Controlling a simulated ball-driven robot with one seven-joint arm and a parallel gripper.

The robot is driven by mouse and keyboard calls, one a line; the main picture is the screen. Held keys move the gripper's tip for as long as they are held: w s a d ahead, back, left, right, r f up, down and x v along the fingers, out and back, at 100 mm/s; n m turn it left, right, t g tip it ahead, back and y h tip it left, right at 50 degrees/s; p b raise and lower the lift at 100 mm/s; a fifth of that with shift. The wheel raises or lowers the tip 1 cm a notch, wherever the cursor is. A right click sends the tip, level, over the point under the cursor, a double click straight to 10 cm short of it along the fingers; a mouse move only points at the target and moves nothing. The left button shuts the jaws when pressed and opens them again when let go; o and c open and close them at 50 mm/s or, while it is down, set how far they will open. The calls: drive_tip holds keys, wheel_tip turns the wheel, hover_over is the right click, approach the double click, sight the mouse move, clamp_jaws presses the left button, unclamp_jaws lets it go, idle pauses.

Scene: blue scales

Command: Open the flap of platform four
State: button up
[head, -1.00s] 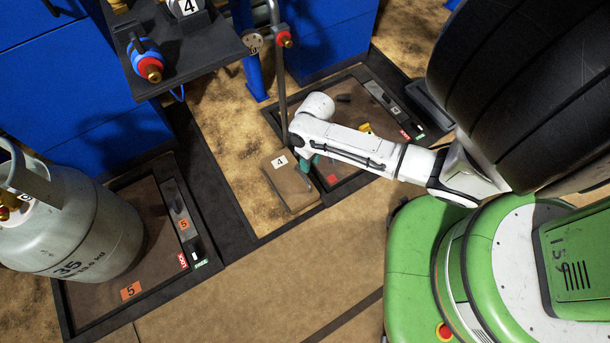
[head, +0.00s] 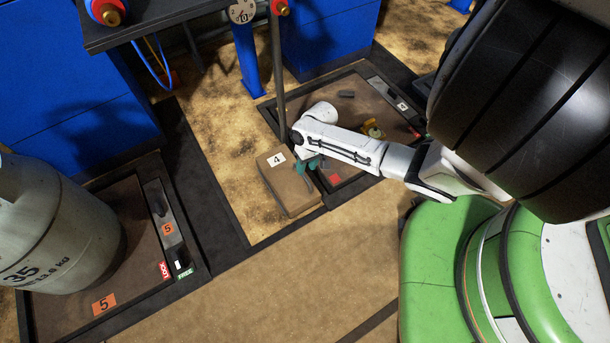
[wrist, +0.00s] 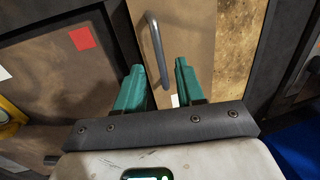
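The flap of platform four (head: 288,190) is a brown panel with a white "4" label, standing proud of the floor beside the dark-framed platform (head: 360,112). In the wrist view the flap (wrist: 190,35) appears as a brown panel with a grey bar handle (wrist: 155,48). My gripper (head: 311,164) is at the flap's right side, by the handle. In the wrist view my gripper (wrist: 157,75) has its teal fingers apart, with the handle's lower end between the fingertips in the picture. I cannot tell whether they touch it.
A grey gas cylinder (head: 50,232) stands on platform five (head: 120,270) at left. A vertical pole (head: 278,80) rises close behind my gripper. A dark shelf (head: 170,20) and blue cabinets (head: 70,90) are behind. A yellow item (head: 373,130) lies on platform four. Tan floor in front is open.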

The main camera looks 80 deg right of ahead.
drive_tip(key=shift+w+a+f+b, duration=0.15)
drive_tip(key=shift+f+b, duration=0.25)
drive_tip(key=shift+f, duration=0.5)
drive_tip(key=shift+w+a+f+b, duration=0.1)
drive_tip(key=shift+f+b, duration=0.25)
drive_tip(key=shift+f, duration=0.55)
drive_tip(key=shift+c, duration=0.3)
clamp_jaws()
